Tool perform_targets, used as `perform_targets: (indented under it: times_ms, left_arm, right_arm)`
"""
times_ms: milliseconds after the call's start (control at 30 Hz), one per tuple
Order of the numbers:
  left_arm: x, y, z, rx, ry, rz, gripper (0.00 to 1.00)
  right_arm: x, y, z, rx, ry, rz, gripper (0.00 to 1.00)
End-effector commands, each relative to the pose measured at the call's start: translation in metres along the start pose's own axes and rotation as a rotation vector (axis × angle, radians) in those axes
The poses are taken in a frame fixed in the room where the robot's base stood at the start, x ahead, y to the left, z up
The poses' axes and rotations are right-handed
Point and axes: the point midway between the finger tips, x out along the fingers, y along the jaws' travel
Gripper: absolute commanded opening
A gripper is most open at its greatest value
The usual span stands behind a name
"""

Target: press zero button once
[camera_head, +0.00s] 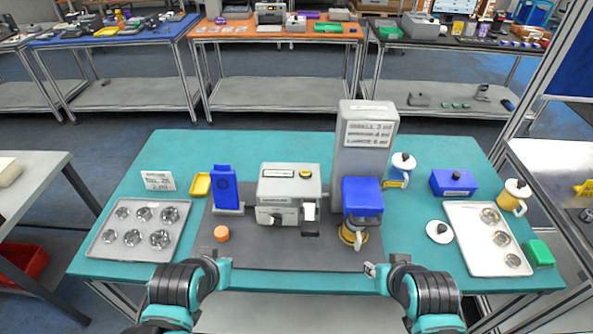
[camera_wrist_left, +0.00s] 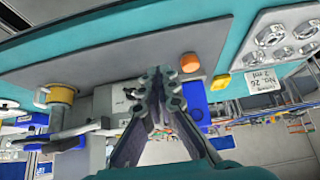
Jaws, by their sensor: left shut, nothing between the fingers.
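I cannot make out which part is the zero button; no such label is readable. A grey boxy machine (camera_head: 290,187) with a dark label and a small yellow spot on top stands mid-table on a dark mat (camera_head: 290,255). A short round orange piece (camera_head: 221,233) sits on the mat, front left; it also shows in the left wrist view (camera_wrist_left: 189,62). My left gripper (camera_head: 217,262) is near the mat's front left edge, in front of the orange piece and apart from it. Its fingers (camera_wrist_left: 158,78) are shut and empty. My right gripper (camera_head: 372,268) is at the mat's front right; its fingers are too small to read.
A blue upright device (camera_head: 226,188) and a yellow block (camera_head: 201,185) stand at left. A tall grey column (camera_head: 363,155) with a blue-topped unit (camera_head: 361,197) stands right of the machine. Trays lie left (camera_head: 105,248) and right (camera_head: 470,262). The front mat is mostly clear.

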Motion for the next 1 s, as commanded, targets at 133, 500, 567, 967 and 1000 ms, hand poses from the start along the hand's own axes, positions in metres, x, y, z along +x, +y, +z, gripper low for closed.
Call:
perform_targets:
  times_ms: [133, 500, 567, 967, 1000]
  left_arm:
    - [0.000, 0.000, 0.000, 0.000, 0.000, 0.000, 0.00]
    - [-0.022, 0.033, -0.105, -0.480, 0.019, 0.082, 0.00]
    - [-0.024, 0.048, -0.140, -0.666, 0.014, 0.116, 0.00]
    - [0.019, 0.152, -0.295, -1.773, -0.156, 0.298, 0.00]
    - [0.024, 0.159, -0.300, -1.837, -0.174, 0.305, 0.00]
  right_arm:
    - [0.000, 0.000, 0.000, 0.000, 0.000, 0.000, 0.34]
    - [-0.045, 0.000, -0.033, 0.000, 0.000, 0.000, 0.40]
    - [-0.060, 0.000, -0.043, 0.000, 0.000, 0.000, 0.40]
    - [-0.134, 0.000, -0.096, 0.000, 0.000, 0.000, 0.40]
    - [-0.138, 0.000, -0.099, 0.000, 0.000, 0.000, 0.40]
